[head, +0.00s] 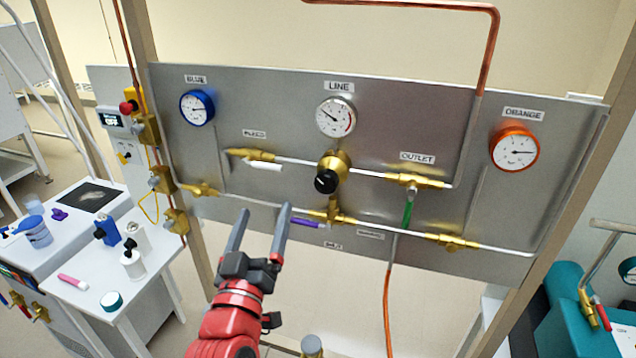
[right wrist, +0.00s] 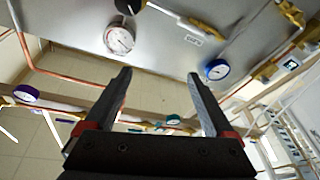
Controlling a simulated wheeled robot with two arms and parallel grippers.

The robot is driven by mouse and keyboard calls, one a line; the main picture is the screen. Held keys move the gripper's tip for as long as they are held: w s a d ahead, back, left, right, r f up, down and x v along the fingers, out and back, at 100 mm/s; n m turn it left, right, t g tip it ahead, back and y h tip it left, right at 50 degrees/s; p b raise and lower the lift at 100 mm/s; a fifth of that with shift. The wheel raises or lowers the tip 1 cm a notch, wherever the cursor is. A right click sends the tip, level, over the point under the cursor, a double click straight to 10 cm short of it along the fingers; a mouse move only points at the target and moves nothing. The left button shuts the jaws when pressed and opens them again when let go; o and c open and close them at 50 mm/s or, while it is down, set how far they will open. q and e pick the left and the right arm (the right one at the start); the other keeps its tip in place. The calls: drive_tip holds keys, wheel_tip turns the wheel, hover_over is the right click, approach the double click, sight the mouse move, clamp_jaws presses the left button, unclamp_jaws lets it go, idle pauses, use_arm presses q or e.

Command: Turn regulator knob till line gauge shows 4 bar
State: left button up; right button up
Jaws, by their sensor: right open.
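The regulator knob (head: 326,181) is black and sits on the front of a brass regulator body (head: 337,162) at the middle of the metal panel. The white-faced line gauge (head: 336,117) is above it under the LINE label; its needle tilts to the upper left, but the figures are too small to read. My right gripper (head: 264,210) is open and empty, below and left of the knob, apart from it. In the right wrist view, the line gauge (right wrist: 119,39) and part of the knob (right wrist: 128,6) appear upside down beyond the open fingers. My left gripper is out of view.
A blue gauge (head: 197,107) and an orange gauge (head: 514,147) flank the line gauge. A white lever (head: 264,166), a purple lever (head: 308,222) and a green lever (head: 407,215) stick out near the knob. A side table (head: 95,300) with bottles stands at left.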

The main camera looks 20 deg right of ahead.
drive_tip(key=s+d+f+m+g+h, duration=0.1)
drive_tip(key=s+d+m+g+h, duration=0.1)
drive_tip(key=s+d+m+g, duration=0.25)
drive_tip(key=p, duration=0.7)
approach(324, 186)
drive_tip(key=x, duration=1)
drive_tip(key=c, duration=1.4)
drive_tip(key=shift+f+m+b, duration=0.1)
drive_tip(key=shift+m+b, duration=0.15)
drive_tip(key=shift+b, duration=0.15)
drive_tip(key=m+b, duration=0.7)
drive_tip(key=b, duration=1.5)
drive_tip(key=shift+f, duration=0.1)
drive_tip(key=shift+r+m+b, duration=0.2)
drive_tip(key=shift+m+b, duration=0.3)
drive_tip(key=shift+b, duration=0.1)
